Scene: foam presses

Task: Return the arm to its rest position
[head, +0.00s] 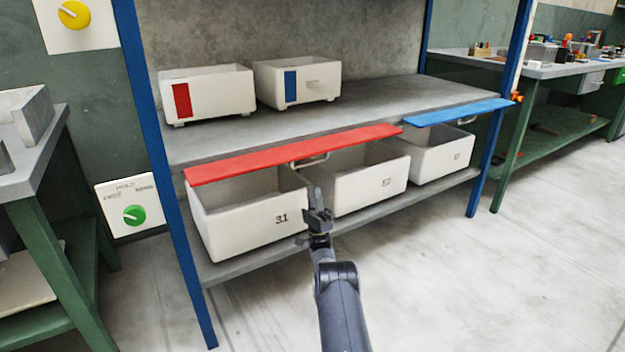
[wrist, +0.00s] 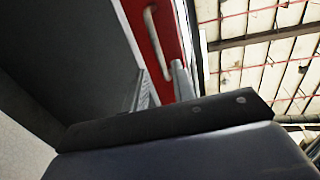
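My arm (head: 340,305) reaches up from the bottom of the head view toward the lower shelf. My gripper (head: 317,192) is in front of the gap between two white bins, below the handle (head: 310,161) of a long red bar. In the wrist view the fingers (wrist: 163,88) look slightly apart, with red showing between them and nothing held. The pale handle (wrist: 152,40) on the red surface (wrist: 166,22) is beyond the fingertips and looks clear of them.
White bins (head: 250,222) (head: 368,185) (head: 440,158) stand on the lower shelf. The red bar (head: 270,155) and a blue bar (head: 455,112) run above them. Two smaller bins (head: 208,95) (head: 295,82) stand on the upper shelf. Blue posts (head: 165,170) flank the rack. Floor (head: 460,280) at right is clear.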

